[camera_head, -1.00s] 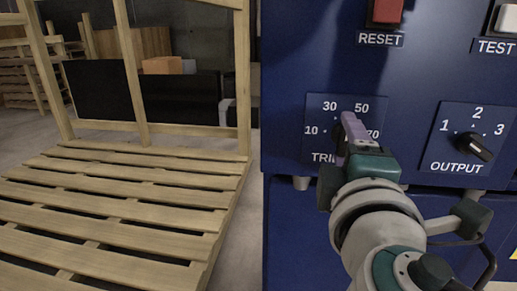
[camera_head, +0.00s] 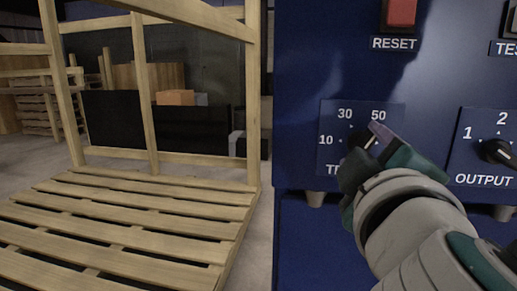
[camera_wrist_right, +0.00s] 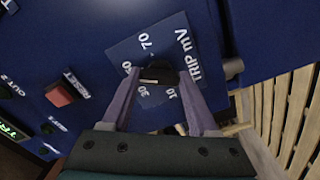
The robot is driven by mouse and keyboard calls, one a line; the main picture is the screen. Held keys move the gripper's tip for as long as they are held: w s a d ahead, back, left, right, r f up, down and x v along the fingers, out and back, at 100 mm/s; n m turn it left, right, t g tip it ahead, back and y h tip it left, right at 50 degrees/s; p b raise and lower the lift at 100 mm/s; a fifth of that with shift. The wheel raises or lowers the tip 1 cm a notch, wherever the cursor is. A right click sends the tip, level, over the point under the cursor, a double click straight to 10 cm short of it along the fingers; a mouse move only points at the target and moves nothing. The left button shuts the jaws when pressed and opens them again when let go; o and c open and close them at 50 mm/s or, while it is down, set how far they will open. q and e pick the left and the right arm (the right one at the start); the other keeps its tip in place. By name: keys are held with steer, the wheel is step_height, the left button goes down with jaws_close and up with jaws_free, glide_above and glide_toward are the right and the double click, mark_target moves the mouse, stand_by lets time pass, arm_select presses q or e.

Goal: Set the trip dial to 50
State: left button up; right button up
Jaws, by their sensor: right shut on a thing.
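The trip dial (camera_head: 368,143) is a dark knob on a blue plate marked 10, 30, 50 and, in the right wrist view, 70. My right gripper (camera_head: 366,150) comes in from the lower right, its purple fingers around the knob. The right wrist view shows the dial (camera_wrist_right: 159,75) between the two fingers of my right gripper (camera_wrist_right: 160,79), shut on it. In the head view its white pointer mark leans up and right, towards 50; I cannot tell if it is exactly on 50. The gripper hides the 70 and part of the label. My left gripper is out of view.
The red RESET button (camera_head: 401,13) is above the dial. The OUTPUT knob (camera_head: 497,151) is to the right on the same blue cabinet (camera_head: 300,100). A wooden pallet frame (camera_head: 130,210) stands on the floor to the left, with a gap before the cabinet.

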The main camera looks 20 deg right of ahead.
steer(key=o, duration=1.4)
